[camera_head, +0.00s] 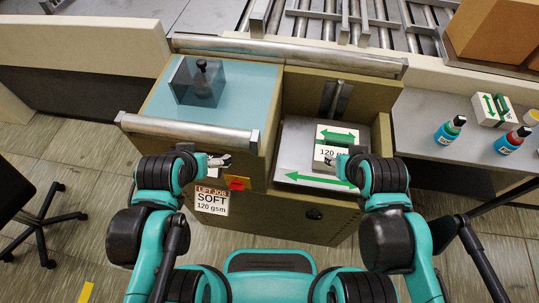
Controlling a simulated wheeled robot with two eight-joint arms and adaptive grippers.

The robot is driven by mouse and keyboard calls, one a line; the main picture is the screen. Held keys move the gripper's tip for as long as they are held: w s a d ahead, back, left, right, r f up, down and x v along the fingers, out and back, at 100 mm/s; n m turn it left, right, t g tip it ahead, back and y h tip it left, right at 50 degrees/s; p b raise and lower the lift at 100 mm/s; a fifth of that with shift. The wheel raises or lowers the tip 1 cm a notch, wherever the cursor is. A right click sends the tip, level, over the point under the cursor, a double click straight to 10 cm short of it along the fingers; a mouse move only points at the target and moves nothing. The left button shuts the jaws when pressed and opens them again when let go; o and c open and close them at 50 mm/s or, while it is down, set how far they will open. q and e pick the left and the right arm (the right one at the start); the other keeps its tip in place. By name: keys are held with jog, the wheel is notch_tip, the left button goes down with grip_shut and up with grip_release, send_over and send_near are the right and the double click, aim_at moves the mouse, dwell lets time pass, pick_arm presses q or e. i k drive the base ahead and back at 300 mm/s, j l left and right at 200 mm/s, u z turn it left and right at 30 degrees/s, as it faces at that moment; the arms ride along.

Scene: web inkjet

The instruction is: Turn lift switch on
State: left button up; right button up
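A dark upright knob or lever (203,80) stands inside a clear box on the blue-green top at the left. My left gripper (226,160) is by the cabinet's left front, above a red and yellow tag (237,183). My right gripper (329,160) is in front of a white pack, above and right of the round knob. Both grippers are too small to judge their opening.
A white pack with a green arrow (337,135) lies in the cabinet's open right bay. A "SOFT 120 gsm" label (212,201) hangs at the front. Bottles (450,130) stand on the right table (420,110). A roller conveyor (360,30) runs behind. A chair (38,222) is at left.

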aim_at(235, 185)
jog(key=k, duration=0.25)
jog(key=k+u, duration=0.15)
jog(key=u, duration=0.25)
jog(key=k+u, duration=0.15)
jog(key=u, duration=0.2)
jog(key=k+j+u, duration=0.1)
jog(key=u, duration=0.3)
jog(key=k+l+u, duration=0.1)
jog(key=l, duration=0.3)
jog(key=k+l, duration=0.3)
jog(key=k+l+u, duration=0.15)
jog(key=l, duration=0.4)
jog(key=k+l+u, duration=0.1)
jog(key=k+l, duration=0.15)
jog(key=l, duration=0.1)
